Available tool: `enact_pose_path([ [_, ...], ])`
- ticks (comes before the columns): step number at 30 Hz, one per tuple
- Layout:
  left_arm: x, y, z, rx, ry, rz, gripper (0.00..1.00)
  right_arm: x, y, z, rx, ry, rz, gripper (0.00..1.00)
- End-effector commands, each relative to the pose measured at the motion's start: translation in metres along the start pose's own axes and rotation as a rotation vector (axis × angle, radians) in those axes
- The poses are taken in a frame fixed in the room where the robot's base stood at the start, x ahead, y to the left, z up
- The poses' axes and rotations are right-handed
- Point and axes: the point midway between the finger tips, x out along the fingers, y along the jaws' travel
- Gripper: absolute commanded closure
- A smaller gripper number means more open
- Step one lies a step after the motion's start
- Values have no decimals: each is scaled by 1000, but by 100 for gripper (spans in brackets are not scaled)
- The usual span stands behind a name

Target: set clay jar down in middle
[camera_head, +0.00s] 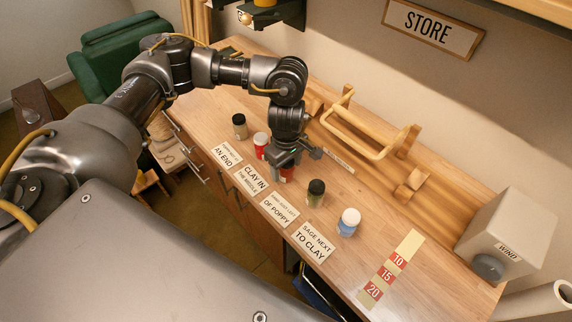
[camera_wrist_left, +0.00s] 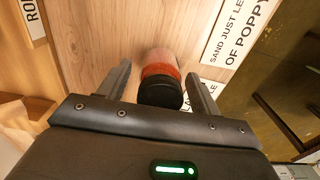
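The clay jar (camera_wrist_left: 161,70), reddish with a black lid, is between the fingers of my left gripper (camera_wrist_left: 158,78) in the left wrist view. A gap shows between the jar and each finger, so the gripper looks open around it. In the head view my left gripper (camera_head: 286,162) points down over the row of jars, and a bit of the red jar (camera_head: 288,174) shows below it. The jar appears to stand on the table (camera_head: 372,268), in the middle of the row. My right gripper is not in view.
To its left stand a tan jar with a black lid (camera_head: 239,127) and a red jar with a white lid (camera_head: 261,146). To its right stand a green jar (camera_head: 315,194) and a blue jar (camera_head: 348,223). Cards line the front edge; a wooden rack (camera_head: 365,140) stands behind.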

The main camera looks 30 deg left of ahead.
Motion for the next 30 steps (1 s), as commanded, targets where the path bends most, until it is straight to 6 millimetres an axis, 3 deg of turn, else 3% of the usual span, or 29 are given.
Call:
enact_pose_path([
  [10,-13,2,0,2,0,4,36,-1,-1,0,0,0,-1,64],
  [24,-99,1,-1,0,2,4,36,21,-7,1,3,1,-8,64],
  [30,-119,0,0,0,1,2,36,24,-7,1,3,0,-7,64],
])
